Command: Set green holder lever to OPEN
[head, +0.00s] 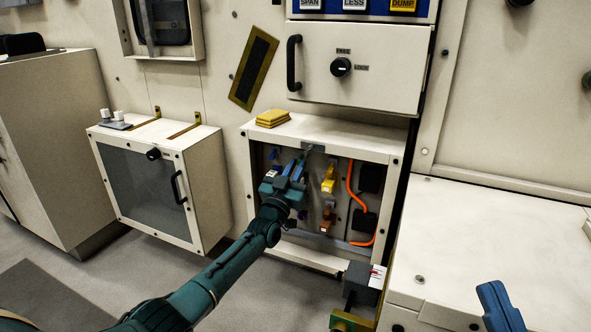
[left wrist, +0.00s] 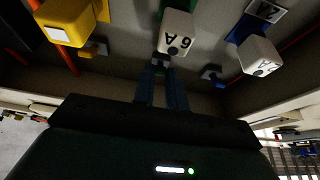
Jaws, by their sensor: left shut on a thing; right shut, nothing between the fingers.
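The green holder (left wrist: 180,8) shows at the top middle of the left wrist view, which is upside down. A pale block marked "6 A" (left wrist: 175,32) sits in it. My left gripper (head: 293,170) reaches into the open cabinet in the head view and hides the green holder there. In the left wrist view the two blue fingertips (left wrist: 161,68) are shut on the small lever (left wrist: 160,60) by the green holder, mostly hidden between them. Its position marking cannot be read. My right gripper (head: 500,305) is at the lower right of the head view, away from the cabinet; its fingers are shut.
A yellow holder (head: 328,178) and a blue holder (left wrist: 250,27) flank the green one. An orange cable (head: 352,190) runs down the cabinet's right side. The cabinet frame (head: 393,200) encloses the arm. Yellow pads (head: 272,117) lie on top. A glass-fronted box (head: 145,190) stands left.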

